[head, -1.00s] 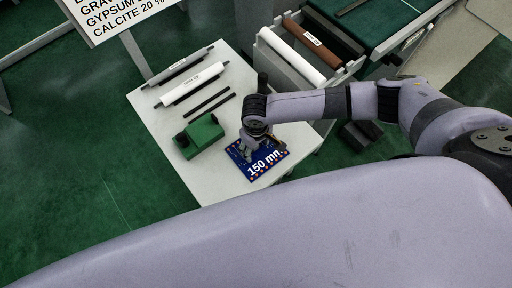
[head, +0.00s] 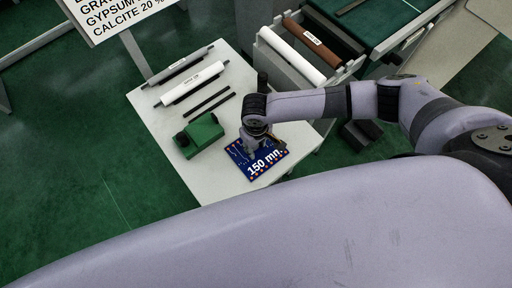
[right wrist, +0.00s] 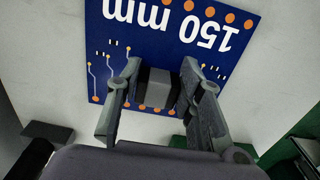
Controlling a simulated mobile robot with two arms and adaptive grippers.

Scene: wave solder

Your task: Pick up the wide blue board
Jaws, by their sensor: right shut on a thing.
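The wide blue board (head: 262,166) lies on the white table near its front right edge, with "150 mm" in white letters, orange dots and light traces. It fills the top of the right wrist view (right wrist: 165,45), with its lettering upside down. My right gripper (head: 243,149) is over the board's far side in the head view. In the right wrist view my right gripper (right wrist: 161,80) has a finger on each side of a grey block (right wrist: 159,88) at the board's edge, and is shut on it. Part of that edge is hidden. My left gripper is not in view.
On the white table (head: 222,183), a green block (head: 203,136) sits left of the board. A rack with a white roller (head: 291,55) and brown roller (head: 313,43) stands behind right.

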